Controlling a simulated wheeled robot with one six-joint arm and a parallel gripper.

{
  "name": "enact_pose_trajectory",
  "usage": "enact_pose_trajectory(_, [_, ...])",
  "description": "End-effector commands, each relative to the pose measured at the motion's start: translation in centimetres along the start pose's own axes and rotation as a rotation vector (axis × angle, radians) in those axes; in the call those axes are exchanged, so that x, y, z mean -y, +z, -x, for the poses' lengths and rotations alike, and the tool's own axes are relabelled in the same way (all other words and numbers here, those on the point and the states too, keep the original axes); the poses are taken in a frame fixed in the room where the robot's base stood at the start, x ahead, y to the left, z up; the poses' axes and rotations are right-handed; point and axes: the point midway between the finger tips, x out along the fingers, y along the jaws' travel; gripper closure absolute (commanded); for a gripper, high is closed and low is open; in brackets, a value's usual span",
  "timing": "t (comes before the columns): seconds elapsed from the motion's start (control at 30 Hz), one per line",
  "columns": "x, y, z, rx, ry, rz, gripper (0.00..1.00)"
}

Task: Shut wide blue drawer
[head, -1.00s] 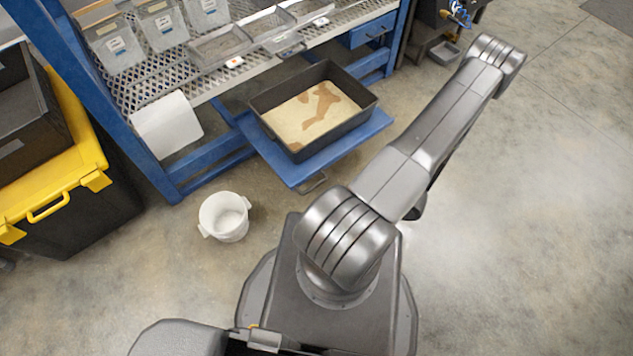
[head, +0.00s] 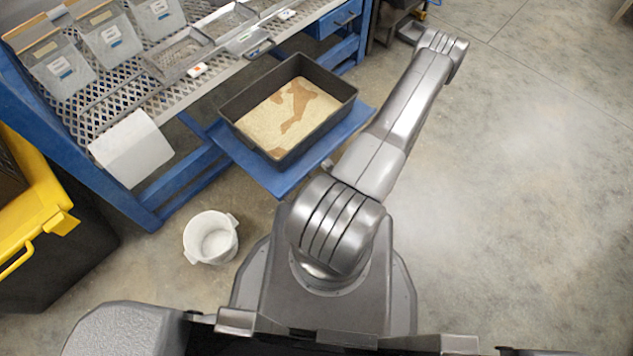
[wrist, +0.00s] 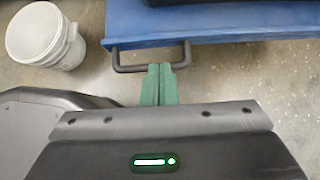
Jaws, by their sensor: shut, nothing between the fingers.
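The wide blue drawer (head: 263,176) is pulled out low from the blue bench frame, with a black tub on top. In the wrist view its blue front (wrist: 220,22) spans the top, with a dark bar handle (wrist: 126,68). My gripper (wrist: 159,68) shows there with its two green fingers shut together and empty. The fingertips overlap the handle bar in the picture; I cannot tell whether they touch it. In the head view my arm hides the gripper and most of the handle.
The black tub (head: 342,103) holds pale and brown substrate. A white bucket (head: 190,243) stands on the floor left of the drawer and also shows in the wrist view (wrist: 38,35). A yellow-lidded black box (head: 32,215) stands farther left. Open floor lies to the right.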

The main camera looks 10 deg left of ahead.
Motion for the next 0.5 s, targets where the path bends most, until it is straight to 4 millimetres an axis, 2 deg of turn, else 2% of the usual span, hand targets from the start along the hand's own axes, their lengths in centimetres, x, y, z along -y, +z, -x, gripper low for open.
enact_pose_trajectory(0.3, [-0.1,-0.1,-5.2,0.000,0.003,0.005,1.00])
enact_pose_trajectory(0.5, [0.0,-0.1,-7.2,0.000,0.001,0.004,1.00])
